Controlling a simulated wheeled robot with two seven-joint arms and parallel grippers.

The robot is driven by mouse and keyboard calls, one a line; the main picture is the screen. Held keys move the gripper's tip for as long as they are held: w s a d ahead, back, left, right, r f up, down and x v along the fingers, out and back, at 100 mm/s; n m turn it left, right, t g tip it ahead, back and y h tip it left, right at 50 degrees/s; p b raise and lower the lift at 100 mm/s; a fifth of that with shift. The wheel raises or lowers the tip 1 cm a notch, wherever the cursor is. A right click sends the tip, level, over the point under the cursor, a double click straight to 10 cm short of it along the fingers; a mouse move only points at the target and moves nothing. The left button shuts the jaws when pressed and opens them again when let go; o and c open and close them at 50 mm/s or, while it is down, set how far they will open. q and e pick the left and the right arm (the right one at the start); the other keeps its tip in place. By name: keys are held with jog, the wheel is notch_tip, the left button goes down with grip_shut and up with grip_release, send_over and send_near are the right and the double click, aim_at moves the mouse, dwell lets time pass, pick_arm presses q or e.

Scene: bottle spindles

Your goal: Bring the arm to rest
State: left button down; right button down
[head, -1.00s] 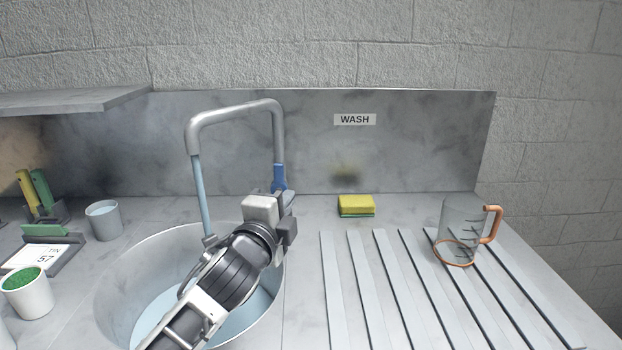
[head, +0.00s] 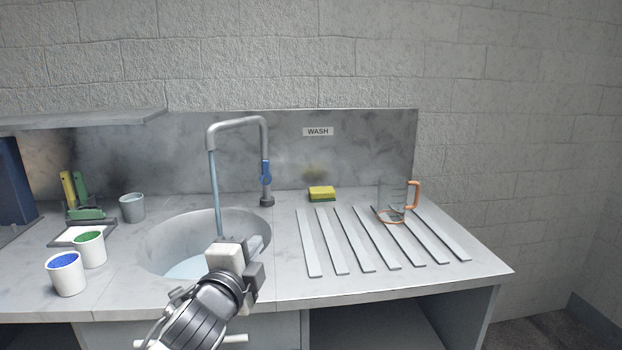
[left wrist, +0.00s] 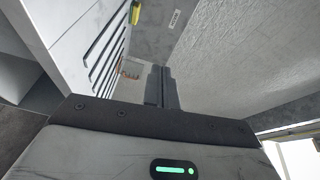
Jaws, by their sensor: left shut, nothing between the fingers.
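My left gripper (head: 256,244) is shut and empty, in front of the sink's right rim in the head view. Its closed fingers (left wrist: 160,86) also show in the left wrist view. The arm comes in from the bottom of the head view. The tap (head: 240,122) stands behind the sink (head: 155,250), with a blue lever (head: 265,172) and a stream of water falling into the basin. My right gripper is not in view.
A glass jug (head: 392,205) with an orange handle stands on the slatted drainer (head: 340,245). A yellow-green sponge (head: 321,194) lies behind the slats. Cups with blue (head: 66,276) and green (head: 90,252) contents and a grey cup (head: 132,208) stand left.

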pick_arm(q)
jog(key=s+a+f+n+g, duration=0.1)
jog(key=s+f+n+g, duration=0.3)
jog(key=s+f, duration=0.55)
jog(key=s+a+f+n+g, duration=0.1)
jog(key=s+f+n, duration=0.5)
jog(key=f, duration=0.7)
jog(key=s+a+f+n+g, duration=0.2)
jog(key=s+f+n, duration=0.4)
jog(key=s, duration=0.5)
jog(key=shift+s+n+y, duration=0.2)
jog(key=shift+n+y, duration=0.1)
